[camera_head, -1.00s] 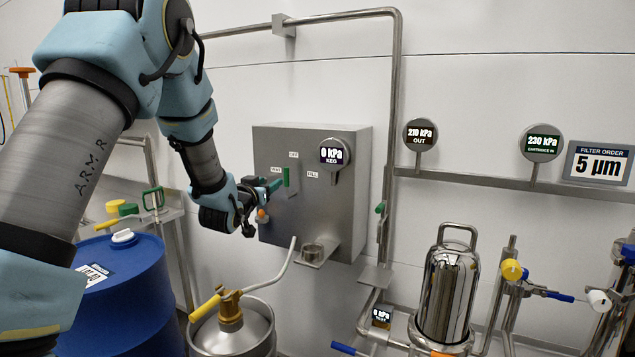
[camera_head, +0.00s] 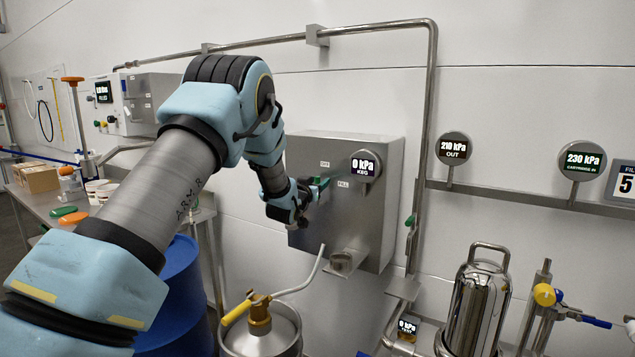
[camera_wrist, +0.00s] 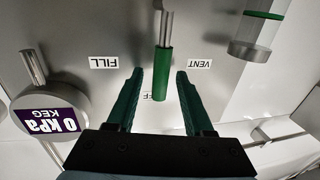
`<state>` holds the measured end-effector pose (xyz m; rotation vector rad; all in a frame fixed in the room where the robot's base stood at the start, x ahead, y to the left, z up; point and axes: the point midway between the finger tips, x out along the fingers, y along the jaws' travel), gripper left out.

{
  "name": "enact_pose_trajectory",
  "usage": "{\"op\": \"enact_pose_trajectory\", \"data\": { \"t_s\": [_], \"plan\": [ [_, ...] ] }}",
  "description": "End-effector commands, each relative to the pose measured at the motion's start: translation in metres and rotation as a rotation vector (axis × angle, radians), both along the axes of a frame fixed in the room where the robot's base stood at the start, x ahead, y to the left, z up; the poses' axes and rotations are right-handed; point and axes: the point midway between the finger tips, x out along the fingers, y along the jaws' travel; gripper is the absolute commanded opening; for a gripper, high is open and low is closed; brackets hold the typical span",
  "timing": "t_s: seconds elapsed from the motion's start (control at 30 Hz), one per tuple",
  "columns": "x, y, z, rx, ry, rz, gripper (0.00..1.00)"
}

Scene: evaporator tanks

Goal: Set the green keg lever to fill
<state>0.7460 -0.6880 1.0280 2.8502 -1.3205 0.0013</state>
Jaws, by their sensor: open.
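The green keg lever (camera_wrist: 163,75) shows in the wrist view, a green grip on a metal stem. It points towards the partly hidden OFF label (camera_wrist: 158,96), between the FILL label (camera_wrist: 104,62) and the VENT label (camera_wrist: 199,64). My gripper (camera_wrist: 160,72) is open, with one finger on each side of the lever and visible gaps. In the head view my gripper (camera_head: 312,188) is at the face of the grey keg box (camera_head: 375,215). The lever there is partly hidden by the gripper, left of the FILL label (camera_head: 343,184).
A round KEG gauge (camera_head: 365,166) reading 0 kPa sits right of the lever; the wrist view also shows it (camera_wrist: 48,112). A steel keg (camera_head: 262,335) with a yellow-handled valve stands below. A blue drum (camera_head: 178,290) is beneath my arm.

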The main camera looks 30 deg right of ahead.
Motion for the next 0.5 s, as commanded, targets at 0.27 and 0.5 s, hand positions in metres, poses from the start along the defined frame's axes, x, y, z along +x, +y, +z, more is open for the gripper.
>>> {"op": "enact_pose_trajectory", "data": {
  "t_s": [0.27,0.5],
  "plan": [
    [-0.0002,0.0001,-0.0004,0.001,0.001,0.0,0.4],
    [-0.0003,0.0002,-0.0004,0.001,0.001,0.0,0.13]
  ]
}}
